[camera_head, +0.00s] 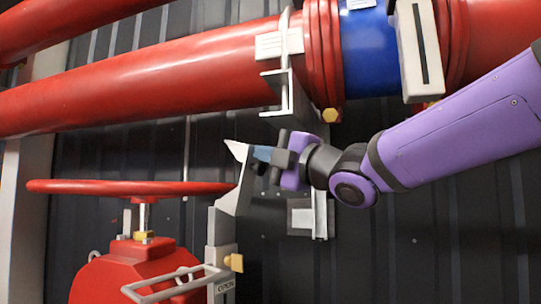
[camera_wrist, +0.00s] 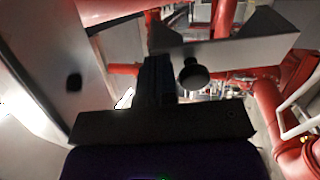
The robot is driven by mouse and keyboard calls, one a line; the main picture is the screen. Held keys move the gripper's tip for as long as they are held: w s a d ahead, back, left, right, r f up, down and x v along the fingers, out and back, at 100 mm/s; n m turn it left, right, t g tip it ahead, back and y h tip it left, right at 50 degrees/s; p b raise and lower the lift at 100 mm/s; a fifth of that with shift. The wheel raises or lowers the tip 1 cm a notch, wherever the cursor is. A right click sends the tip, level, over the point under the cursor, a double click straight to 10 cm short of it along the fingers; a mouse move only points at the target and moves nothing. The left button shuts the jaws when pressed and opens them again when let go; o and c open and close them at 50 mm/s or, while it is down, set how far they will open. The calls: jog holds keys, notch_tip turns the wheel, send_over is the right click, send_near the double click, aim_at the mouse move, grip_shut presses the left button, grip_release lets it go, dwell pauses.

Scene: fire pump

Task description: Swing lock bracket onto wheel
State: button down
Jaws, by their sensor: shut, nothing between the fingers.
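The red handwheel (camera_head: 130,187) is at the left in the head view, seen nearly edge-on above a red valve body (camera_head: 135,270). The grey lock bracket (camera_head: 236,200) stands upright at the wheel's right side, its upper part close to the rim. My gripper (camera_head: 262,154) is shut and empty, at the bracket's upper end from the right. In the wrist view my dark fingers (camera_wrist: 160,80) lie in front of a grey plate (camera_wrist: 230,50), likely the bracket. Whether they touch it I cannot tell. A black knob (camera_wrist: 193,74) sits beside the fingers.
A thick red pipe (camera_head: 140,88) with a blue band (camera_head: 368,50) runs above my gripper. A grey pipe support (camera_head: 290,95) hangs just over it. A pale looped bar (camera_head: 175,284) is at the bracket's foot. Dark ribbed wall (camera_head: 390,240) lies open at lower right.

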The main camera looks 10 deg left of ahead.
jog(key=shift+r, duration=0.1)
jog(key=shift+w+a+r, duration=0.3)
jog(key=shift+a+r, duration=0.3)
jog(key=shift+a, duration=0.1)
jog(key=shift+w+a+r, duration=0.25)
jog(key=shift+a+r, duration=0.35)
jog(key=shift+a, duration=0.05)
jog(key=shift+d, duration=0.1)
jog(key=v, duration=1)
jog(key=shift+s+d, duration=0.2)
jog(key=shift+d, duration=0.05)
jog(key=shift+f, duration=0.15)
